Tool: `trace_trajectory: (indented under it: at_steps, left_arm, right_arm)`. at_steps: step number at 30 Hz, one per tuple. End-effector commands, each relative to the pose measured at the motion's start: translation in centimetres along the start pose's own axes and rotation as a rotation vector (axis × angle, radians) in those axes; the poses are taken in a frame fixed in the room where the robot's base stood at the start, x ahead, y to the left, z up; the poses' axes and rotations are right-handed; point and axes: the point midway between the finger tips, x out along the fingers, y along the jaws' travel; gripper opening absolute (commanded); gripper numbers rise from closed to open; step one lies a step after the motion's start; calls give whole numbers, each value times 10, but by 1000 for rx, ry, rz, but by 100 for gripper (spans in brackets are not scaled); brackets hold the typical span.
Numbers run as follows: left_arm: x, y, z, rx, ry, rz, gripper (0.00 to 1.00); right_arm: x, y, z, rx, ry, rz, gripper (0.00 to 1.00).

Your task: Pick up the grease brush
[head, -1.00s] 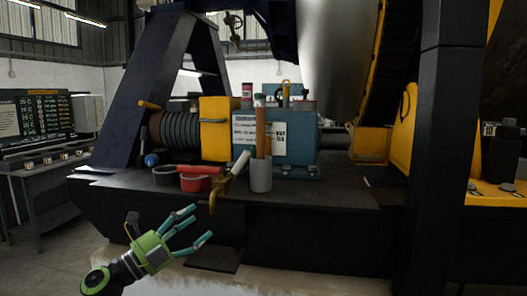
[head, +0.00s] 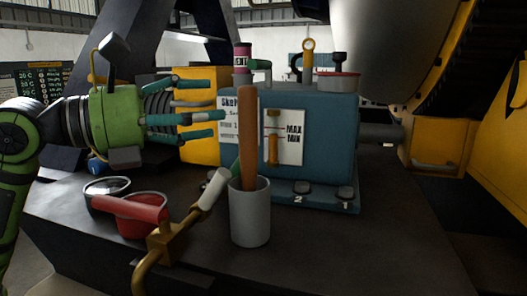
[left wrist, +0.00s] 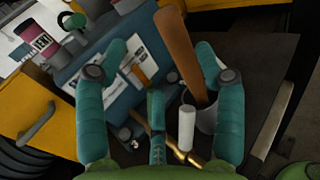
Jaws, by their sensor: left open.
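The grease brush (head: 248,140) shows as a long brown wooden handle standing nearly upright in a grey cup (head: 250,220); its lower end is hidden inside the cup. In the left wrist view the brush handle (left wrist: 175,45) slants between the spread fingers, and the cup (left wrist: 207,117) is partly behind the right finger. My left gripper (head: 212,115) is open and empty, level with the upper handle and just left of it in the head view. In the left wrist view the gripper (left wrist: 160,62) shows teal fingers apart. My right gripper is not in view.
A blue gearbox (head: 330,130) is behind. The bench right of the cup is clear.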

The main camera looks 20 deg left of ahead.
Motion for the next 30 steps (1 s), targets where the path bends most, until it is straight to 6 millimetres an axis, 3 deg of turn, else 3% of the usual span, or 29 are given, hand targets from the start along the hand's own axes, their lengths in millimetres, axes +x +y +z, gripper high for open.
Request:
trace_trajectory:
  at_steps: [8,13,18,26,29,30]
  left_arm:
    - [22,-5,5,22,4,8,69]
    - [47,-11,6,19,5,5,69]
    - [66,-10,4,18,3,7,69]
    - [69,-9,1,19,3,10,69]
    - [69,-9,1,19,3,9,33]
    - [69,-9,1,19,3,9,17]
  right_arm:
    - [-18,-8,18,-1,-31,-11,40]
    - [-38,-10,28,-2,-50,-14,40]
    - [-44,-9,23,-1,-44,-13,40]
    - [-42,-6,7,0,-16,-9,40]
    - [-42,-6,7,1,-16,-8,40]
    - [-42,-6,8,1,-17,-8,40]
